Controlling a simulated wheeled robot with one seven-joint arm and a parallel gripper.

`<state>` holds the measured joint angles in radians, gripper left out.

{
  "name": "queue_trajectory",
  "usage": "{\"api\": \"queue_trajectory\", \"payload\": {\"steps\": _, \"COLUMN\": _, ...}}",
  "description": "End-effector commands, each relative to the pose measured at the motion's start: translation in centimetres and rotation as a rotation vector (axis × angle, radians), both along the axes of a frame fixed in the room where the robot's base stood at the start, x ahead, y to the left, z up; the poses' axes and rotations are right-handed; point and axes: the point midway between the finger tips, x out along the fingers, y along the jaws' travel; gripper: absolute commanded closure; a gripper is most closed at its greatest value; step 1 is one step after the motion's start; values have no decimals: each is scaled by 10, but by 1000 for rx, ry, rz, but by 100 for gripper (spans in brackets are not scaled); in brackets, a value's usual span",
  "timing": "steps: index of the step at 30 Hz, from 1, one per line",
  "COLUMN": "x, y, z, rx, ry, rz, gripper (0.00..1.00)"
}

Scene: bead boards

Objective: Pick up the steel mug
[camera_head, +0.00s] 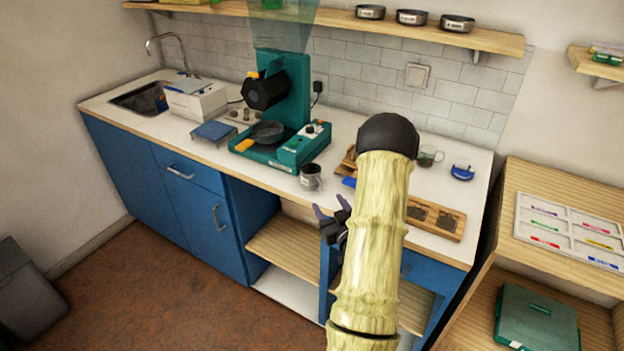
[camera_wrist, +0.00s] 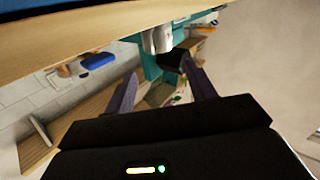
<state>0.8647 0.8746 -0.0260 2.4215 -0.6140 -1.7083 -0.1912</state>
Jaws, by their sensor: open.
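The steel mug (camera_head: 311,176) stands upright on the white worktop near its front edge, just right of the teal machine. It also shows in the wrist view (camera_wrist: 157,40), where the scene appears upside down, beyond and between the fingers. My gripper (camera_head: 332,208) is in front of the worktop edge, below and slightly right of the mug in the head view. Its two purple-grey fingers are spread and empty, apart from the mug. The wrist view shows both fingers of the gripper (camera_wrist: 162,78). The mug's handle is not clear in either view.
The teal machine (camera_head: 300,145) with a black pan (camera_head: 267,132) stands left of the mug. A wooden tray (camera_head: 435,216), a glass mug (camera_head: 430,156) and a blue item (camera_head: 462,172) lie to the right, partly behind my arm. The worktop edge lies close to my gripper.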

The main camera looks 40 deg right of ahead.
Motion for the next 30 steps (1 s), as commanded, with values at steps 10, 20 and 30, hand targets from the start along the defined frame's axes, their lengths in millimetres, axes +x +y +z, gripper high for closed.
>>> {"api": "queue_trajectory", "payload": {"steps": 10, "x": 48, "y": -14, "z": 1, "rx": 1, "ry": -1, "rz": 0, "gripper": 45}}
{"api": "queue_trajectory", "payload": {"steps": 20, "x": 50, "y": -14, "z": 0, "rx": 0, "ry": 0, "rz": 0, "gripper": 45}}
{"api": "queue_trajectory", "payload": {"steps": 30, "x": 85, "y": -28, "z": 1, "rx": -1, "ry": -2, "rz": 1, "gripper": 45}}
